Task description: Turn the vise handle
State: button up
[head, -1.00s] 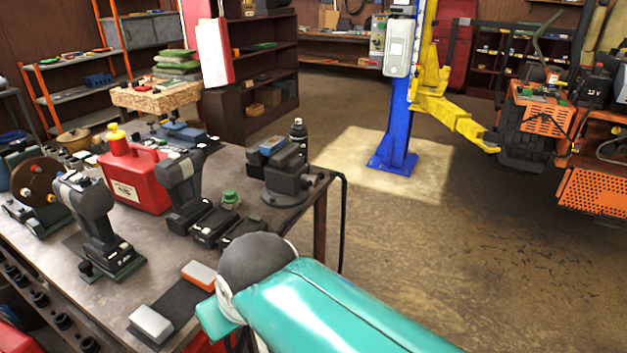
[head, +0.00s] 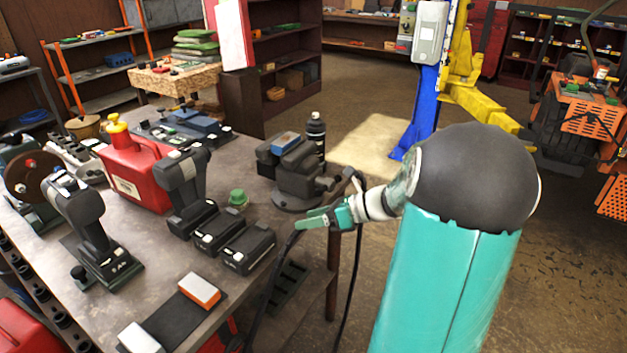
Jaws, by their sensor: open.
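The dark grey vise (head: 296,182) stands on its round base near the right edge of the workbench (head: 150,312), its jaws upward. The vise handle (head: 325,183) sticks out at the vise's right side; it is small and dark, and its exact angle is hard to tell. My gripper (head: 308,221), with green fingers, is in front of the vise and slightly below the handle in the picture. It is open and holds nothing visible. The fingers appear apart from the handle, with my arm reaching in from the right.
Black battery packs (head: 245,248), a drill (head: 187,185) and a red fuel can (head: 135,175) stand left of the vise. A dark spray can (head: 316,135) stands behind it. A black cable hangs past the bench edge. Floor is open to the right, before the blue lift post (head: 424,110).

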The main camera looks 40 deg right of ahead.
aim_at(333, 187)
jog(key=s+d+f+m+t+h, duration=0.1)
jog(key=s+d+m+t+h, duration=0.1)
jog(key=d+m+t, duration=0.35)
jog(key=s+d+f+m+t+h, duration=0.1)
jog(key=s+d+m+t+h, duration=0.1)
jog(key=d+m, duration=0.65)
jog(key=w, duration=0.4)
jog(key=w+n, duration=0.1)
jog(key=w, duration=0.3)
jog(key=w+n, duration=0.1)
jog(key=w, duration=0.4)
jog(key=shift+a, duration=0.3)
